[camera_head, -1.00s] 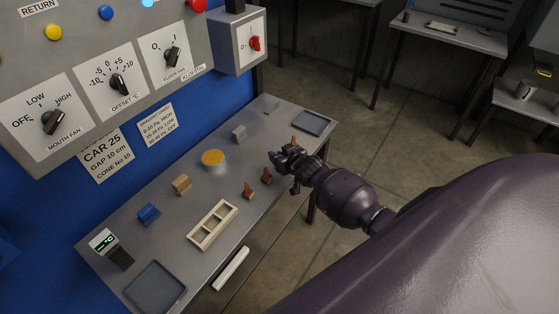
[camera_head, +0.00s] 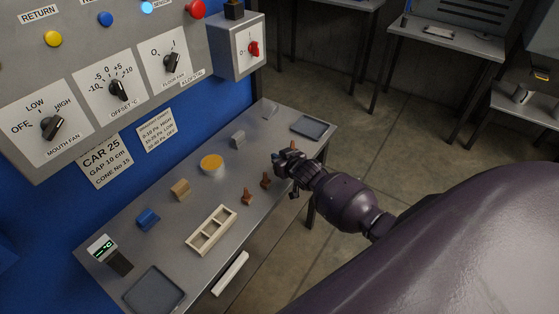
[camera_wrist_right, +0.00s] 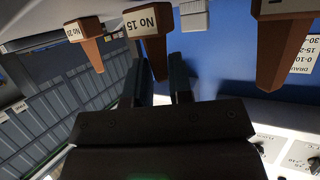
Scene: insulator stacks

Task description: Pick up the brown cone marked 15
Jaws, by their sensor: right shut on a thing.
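The brown cone marked No 15 (camera_wrist_right: 156,56) shows in the right wrist view, where the picture is turned over and its tip points down. My right gripper (camera_wrist_right: 163,84) has one finger on each side of its narrow end and is shut on it. In the head view my right gripper (camera_head: 277,159) is over the table's right part and hides this cone. I cannot tell if its base touches the table. Another cone with a numbered label (camera_wrist_right: 88,45) is left of it in the wrist view, and a larger-looking cone (camera_wrist_right: 279,55) is right. My left gripper is not in view.
Two brown cones (camera_head: 247,198) (camera_head: 265,181) stand nearer on the table, and one (camera_head: 292,146) shows just beyond my gripper. A cream divided rack (camera_head: 228,213), an orange-topped round container (camera_head: 211,162) and small blocks (camera_head: 180,188) are left. A dark tray (camera_head: 313,126) lies at the far end.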

